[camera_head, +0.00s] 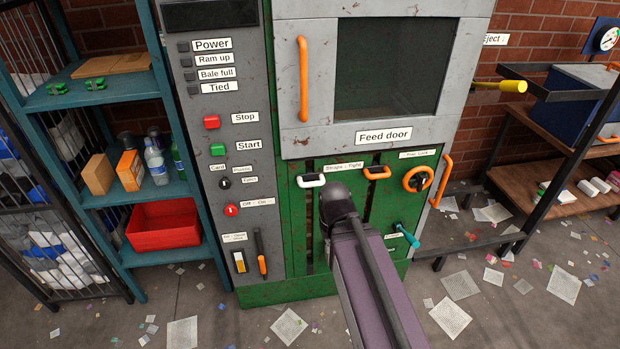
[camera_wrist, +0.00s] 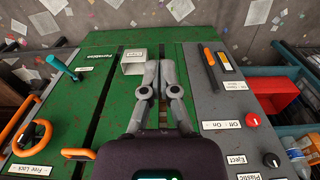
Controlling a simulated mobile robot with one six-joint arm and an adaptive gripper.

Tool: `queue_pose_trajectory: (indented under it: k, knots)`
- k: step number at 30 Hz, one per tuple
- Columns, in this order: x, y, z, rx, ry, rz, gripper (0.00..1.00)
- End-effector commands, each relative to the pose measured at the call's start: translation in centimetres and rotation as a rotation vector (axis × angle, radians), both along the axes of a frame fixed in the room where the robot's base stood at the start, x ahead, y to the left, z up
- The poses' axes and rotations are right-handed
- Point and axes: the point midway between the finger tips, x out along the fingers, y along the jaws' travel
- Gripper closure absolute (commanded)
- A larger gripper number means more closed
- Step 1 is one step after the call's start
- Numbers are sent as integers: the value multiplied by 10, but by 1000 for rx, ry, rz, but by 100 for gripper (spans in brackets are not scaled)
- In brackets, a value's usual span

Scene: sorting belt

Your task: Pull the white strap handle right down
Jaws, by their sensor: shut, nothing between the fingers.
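The white strap handle (camera_head: 311,180) is at the top of the left slot in the green panel, under the feed door. In the wrist view I cannot make it out; my gripper's body covers that area. The orange strap handle (camera_head: 377,172) is at the top of the right slot; it also shows in the wrist view (camera_wrist: 76,154). My gripper (camera_wrist: 160,65) is shut and empty, its grey fingers close together in front of the green panel by the left slot. In the head view my arm hides the fingers, just right of and below the white handle.
An orange ring knob (camera_head: 418,179) and a teal lever (camera_head: 407,236) are to the right. A pale box (camera_wrist: 133,62) is beside my fingertips in the wrist view. A grey control panel (camera_head: 226,130) with a black lever (camera_head: 259,248) stands left. Paper litters the floor.

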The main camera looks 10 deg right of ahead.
Motion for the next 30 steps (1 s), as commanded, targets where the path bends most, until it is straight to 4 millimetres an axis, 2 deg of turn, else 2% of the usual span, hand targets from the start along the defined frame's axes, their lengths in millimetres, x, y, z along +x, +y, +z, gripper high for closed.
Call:
queue_pose_trajectory:
  k: [8, 13, 17, 24, 30]
  knots:
    - [7, 0, 4, 0, -8, 0, 100]
    - [35, 0, 20, 0, -43, 0, 100]
    - [72, -1, 40, 0, -93, -5, 100]
    - [161, -1, 87, 1, -218, -4, 100]
    - [221, -1, 119, 1, -309, -4, 100]
